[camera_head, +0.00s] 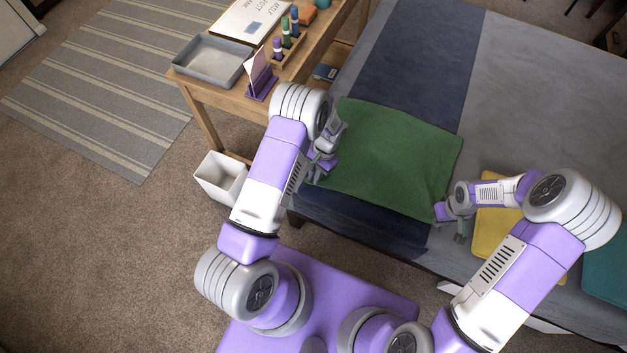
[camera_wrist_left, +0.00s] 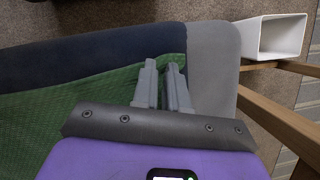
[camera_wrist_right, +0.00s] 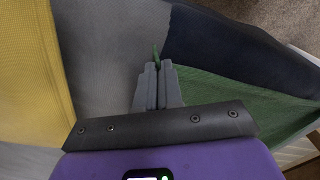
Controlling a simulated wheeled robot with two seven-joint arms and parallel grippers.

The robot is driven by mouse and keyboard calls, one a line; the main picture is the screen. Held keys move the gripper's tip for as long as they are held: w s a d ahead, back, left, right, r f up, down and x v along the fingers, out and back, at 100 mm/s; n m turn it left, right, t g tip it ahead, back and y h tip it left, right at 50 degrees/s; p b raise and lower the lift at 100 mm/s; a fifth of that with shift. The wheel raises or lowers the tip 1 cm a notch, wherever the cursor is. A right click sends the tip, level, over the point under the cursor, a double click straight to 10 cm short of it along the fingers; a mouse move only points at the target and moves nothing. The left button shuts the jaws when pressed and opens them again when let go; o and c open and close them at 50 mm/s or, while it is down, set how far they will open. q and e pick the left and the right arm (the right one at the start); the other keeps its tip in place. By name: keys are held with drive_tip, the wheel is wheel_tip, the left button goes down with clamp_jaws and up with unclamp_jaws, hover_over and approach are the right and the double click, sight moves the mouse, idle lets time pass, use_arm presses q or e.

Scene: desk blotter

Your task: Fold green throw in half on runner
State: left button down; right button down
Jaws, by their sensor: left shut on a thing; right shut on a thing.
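The green throw (camera_head: 388,160) lies spread flat across the dark blue runner (camera_head: 415,55) on the grey bed. My left gripper (camera_head: 318,172) is at the throw's near left corner; in the left wrist view its fingers (camera_wrist_left: 164,80) are shut on the throw's edge (camera_wrist_left: 100,90). My right gripper (camera_head: 449,222) is at the near right corner. In the right wrist view its fingers (camera_wrist_right: 157,75) are shut, with a small bit of green cloth showing at the tips; the throw (camera_wrist_right: 235,100) runs off to the right.
A yellow cloth (camera_head: 493,232) lies right of the throw, partly under my right arm, with a teal cloth (camera_head: 606,268) farther right. A wooden desk (camera_head: 205,98) with a grey tray (camera_head: 212,62) stands left. A white bin (camera_head: 220,178) is on the floor.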

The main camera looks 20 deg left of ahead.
drive_tip(key=shift+d, duration=0.1)
idle(0.3)
use_arm(q)
drive_tip(key=shift+r, duration=2.45)
